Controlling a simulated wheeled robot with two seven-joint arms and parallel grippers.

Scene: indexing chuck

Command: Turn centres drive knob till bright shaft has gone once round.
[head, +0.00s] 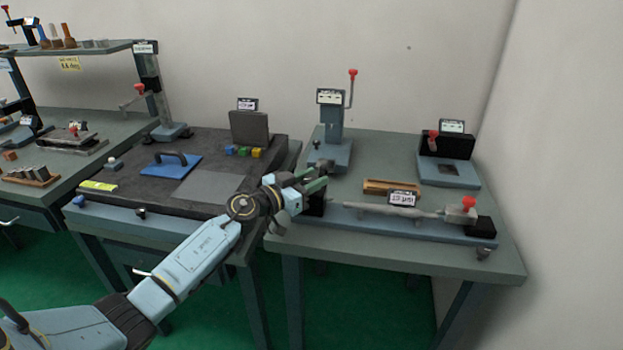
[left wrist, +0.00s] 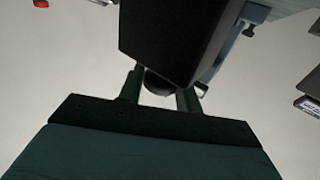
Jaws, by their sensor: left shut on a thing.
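The bright shaft (head: 390,209) lies level between the centres on a long blue-grey base at the front of the right-hand table. The black headstock block (head: 314,206) is at its left end, partly behind my gripper; it also fills the top middle of the left wrist view (left wrist: 172,38). My left gripper (head: 312,182) is at the headstock's left end. In the left wrist view its two green fingers stand either side of the dark round drive knob (left wrist: 157,84), shut on it. The knob is hidden in the head view. My right gripper is not in view.
A red-knobbed tailstock (head: 461,210) is at the shaft's right end. A small display (head: 402,198) and a wooden tray (head: 391,187) stand by the shaft. A stand with a red-tipped lever (head: 333,130) is behind. A dark surface plate (head: 215,187) is on the left.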

